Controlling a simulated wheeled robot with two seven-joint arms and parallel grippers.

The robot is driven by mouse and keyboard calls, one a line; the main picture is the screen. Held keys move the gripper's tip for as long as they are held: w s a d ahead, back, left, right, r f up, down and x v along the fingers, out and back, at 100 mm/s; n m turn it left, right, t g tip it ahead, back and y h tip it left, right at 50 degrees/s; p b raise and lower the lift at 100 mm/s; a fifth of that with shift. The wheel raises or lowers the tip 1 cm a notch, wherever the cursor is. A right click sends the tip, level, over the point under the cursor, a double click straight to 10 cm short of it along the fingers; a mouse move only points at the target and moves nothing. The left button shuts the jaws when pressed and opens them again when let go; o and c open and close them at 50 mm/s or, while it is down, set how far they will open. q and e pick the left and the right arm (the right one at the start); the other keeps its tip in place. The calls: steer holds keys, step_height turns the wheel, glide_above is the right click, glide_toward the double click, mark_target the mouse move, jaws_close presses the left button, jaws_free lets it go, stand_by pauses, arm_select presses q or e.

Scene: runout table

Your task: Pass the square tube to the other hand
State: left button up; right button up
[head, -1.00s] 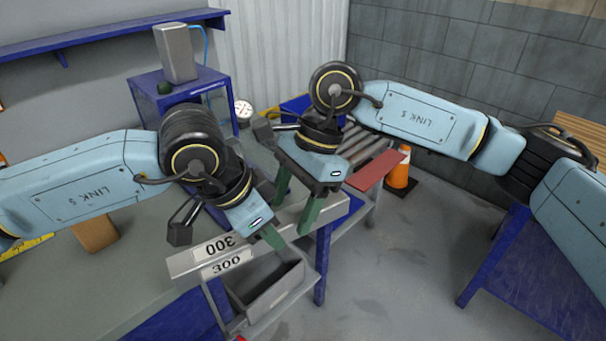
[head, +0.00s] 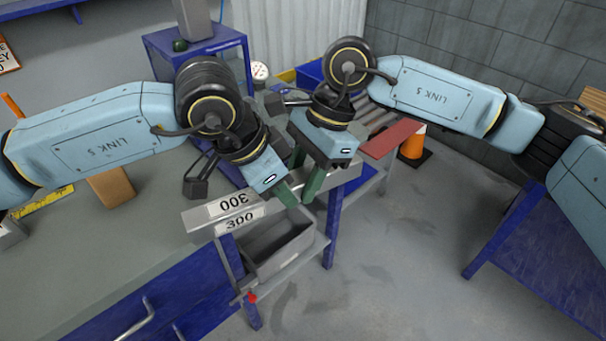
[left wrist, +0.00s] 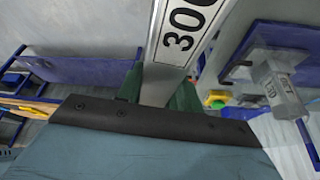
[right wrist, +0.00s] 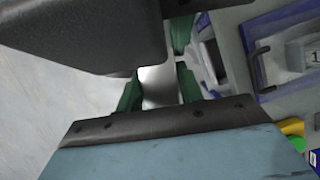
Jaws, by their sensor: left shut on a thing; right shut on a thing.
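The square tube (head: 203,223) is a long grey bar with white "300" labels, held level above the bench's right end in the head view. My left gripper (head: 286,197) is shut on it, to the right of the labels. The labelled part of the tube shows in the left wrist view (left wrist: 160,72), between the green fingers. My right gripper (head: 308,180) is also shut on the tube, close beside the left one and nearer its far end. In the right wrist view the tube (right wrist: 160,82) shows between the green fingers, partly hidden by a dark body in front.
A grey open bin (head: 278,262) sits below the tube. A roller table with a red plate (head: 392,139) and an orange cone (head: 413,143) stand to the right. A brown block (head: 112,188) lies on the bench at left.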

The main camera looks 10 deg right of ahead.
arm_select(q)
steer(key=o, duration=1.3)
steer(key=shift+s+d, duration=0.1)
steer(key=shift+s, duration=0.1)
